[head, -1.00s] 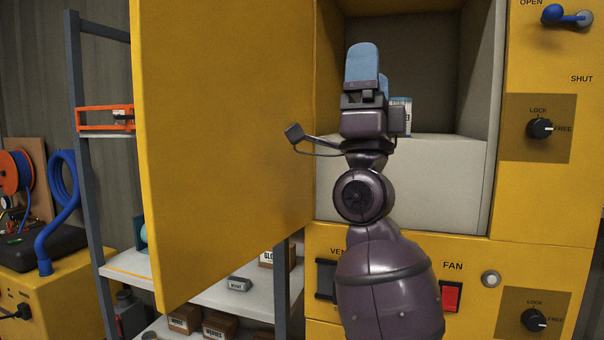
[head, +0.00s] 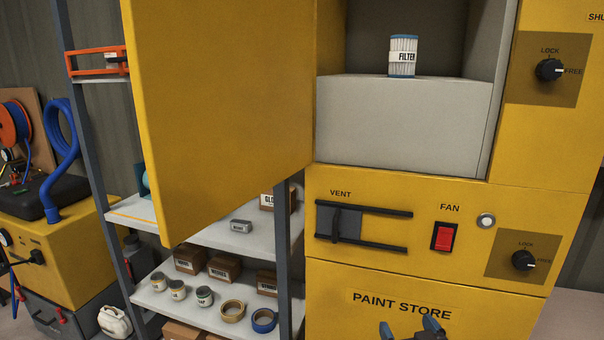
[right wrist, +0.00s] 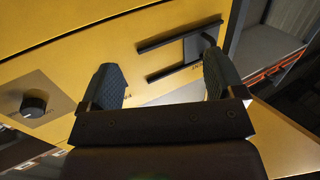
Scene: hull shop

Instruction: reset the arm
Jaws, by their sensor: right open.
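My right gripper (head: 412,328) shows at the bottom edge of the head view, in front of the lower panel of the yellow paint store (head: 400,285). Only its blue fingertips and a bit of its body show there. In the right wrist view its two dark fingers (right wrist: 163,85) stand wide apart with nothing between them, facing the yellow front. The rest of the right arm is out of the head view. My left gripper is in no view.
The store's yellow door (head: 220,110) hangs open at left. A filter (head: 403,58) stands upright in the open compartment. The vent slider (head: 345,221), red fan switch (head: 443,236) and lock knobs (head: 549,69) are on the front. A shelf rack (head: 215,232) holds boxes and tins.

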